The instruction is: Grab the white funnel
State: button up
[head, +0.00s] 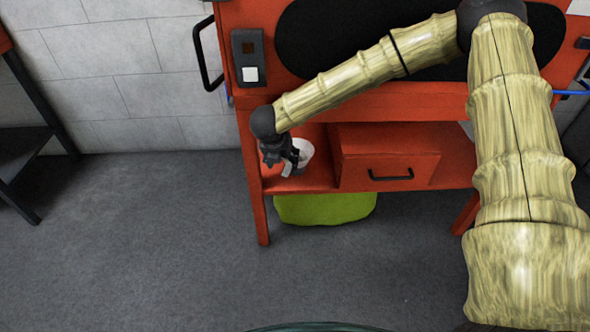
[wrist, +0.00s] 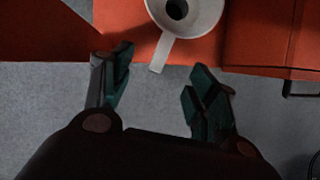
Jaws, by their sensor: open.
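The white funnel (head: 303,152) stands on the lower shelf of the red workbench, left of the drawer box, partly hidden by my gripper in the head view. In the wrist view the funnel (wrist: 187,17) shows its round mouth with a dark hole and a flat tab pointing toward me. My gripper (head: 290,166) is at the front of that shelf, close by the funnel. In the wrist view my gripper (wrist: 156,88) is open and empty, its two dark green fingertips apart. The funnel's tab end lies just ahead of the gap between them, and the funnel's far rim is cut off.
The red shelf (head: 315,184) has a red drawer box (head: 390,160) with a black handle right of the funnel. The bench leg (head: 255,205) stands at left. A green rounded object (head: 325,208) lies under the shelf. Grey floor (head: 140,240) is clear at left and front.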

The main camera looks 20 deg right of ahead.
aim_at(289, 165)
jog(key=shift+w+d+r+m, duration=0.15)
jog(key=shift+w+r+m, duration=0.25)
jog(key=shift+m, duration=0.3)
jog(key=shift+w+d+f+b, duration=0.1)
jog(key=shift+w+f+b, duration=0.05)
jog(key=shift+b, duration=0.15)
jog(key=b+x, duration=0.1)
jog(key=x, duration=0.4)
jog(key=shift+d+b+x, duration=0.15)
jog(key=shift+b+x, duration=0.35)
jog(key=shift+x, duration=0.85)
jog(key=shift+d+b+x, duration=0.1)
jog(key=shift+b+x, duration=0.4)
jog(key=shift+x, duration=0.85)
jog(key=shift+c, duration=0.4)
grip_shut()
